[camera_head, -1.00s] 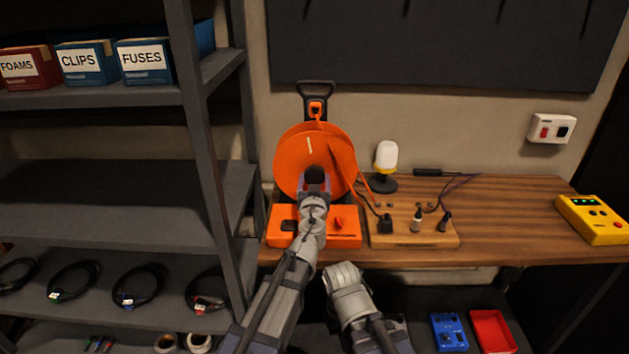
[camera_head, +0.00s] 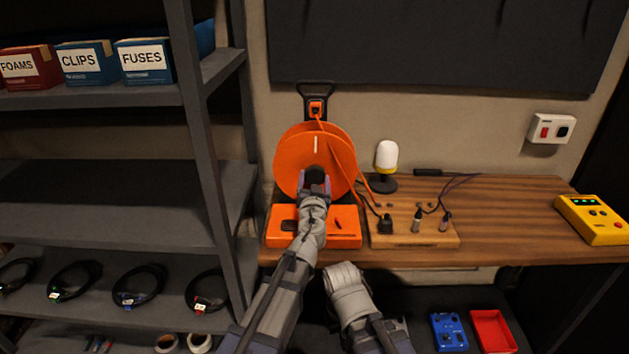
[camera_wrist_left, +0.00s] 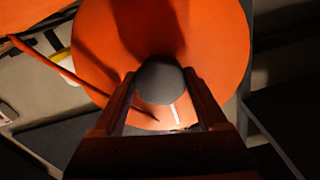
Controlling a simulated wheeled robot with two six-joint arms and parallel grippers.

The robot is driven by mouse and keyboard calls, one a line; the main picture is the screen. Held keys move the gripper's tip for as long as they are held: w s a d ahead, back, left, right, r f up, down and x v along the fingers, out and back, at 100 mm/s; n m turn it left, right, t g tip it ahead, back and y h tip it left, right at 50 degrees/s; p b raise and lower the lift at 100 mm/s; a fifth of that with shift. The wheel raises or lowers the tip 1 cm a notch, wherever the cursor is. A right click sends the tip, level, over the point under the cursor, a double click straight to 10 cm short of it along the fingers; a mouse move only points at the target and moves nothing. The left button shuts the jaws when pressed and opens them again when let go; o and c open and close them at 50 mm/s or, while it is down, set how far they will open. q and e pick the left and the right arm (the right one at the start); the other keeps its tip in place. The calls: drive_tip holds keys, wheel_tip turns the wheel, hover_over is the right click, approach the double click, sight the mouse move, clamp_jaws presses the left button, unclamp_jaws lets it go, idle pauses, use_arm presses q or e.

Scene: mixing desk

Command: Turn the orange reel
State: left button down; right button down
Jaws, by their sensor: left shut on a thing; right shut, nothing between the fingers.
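The orange reel (camera_head: 295,152) stands upright on its orange base (camera_head: 346,239) at the left end of the wooden desk. Its round face, with a white mark, fills much of the left wrist view (camera_wrist_left: 220,40). My left gripper (camera_head: 316,178) is in front of the reel's lower middle. In the left wrist view its fingers (camera_wrist_left: 158,95) are shut around a dark round knob (camera_wrist_left: 159,78) on the reel's face. The gripper hides most of the knob in the head view. My right gripper (camera_head: 343,272) is low, below the desk's front edge, shut and empty, apart from the reel.
Grey shelving (camera_head: 208,150) rises close on the left. The desk between board and box is clear.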

use_arm(q)
drive_tip(key=m, duration=0.7)
drive_tip(key=shift+a+r, duration=0.1)
drive_tip(key=m, duration=0.6)
drive_tip(key=shift+m, duration=0.3)
drive_tip(key=m, duration=0.7)
drive_tip(key=shift+r+p, duration=0.2)
drive_tip(key=shift+p, duration=0.1)
drive_tip(key=m, duration=0.6)
drive_tip(key=shift+s+m, duration=0.1)
drive_tip(key=shift+m, duration=0.2)
unclamp_jaws()
drive_tip(key=s, duration=0.7)
drive_tip(key=shift+s, duration=0.4)
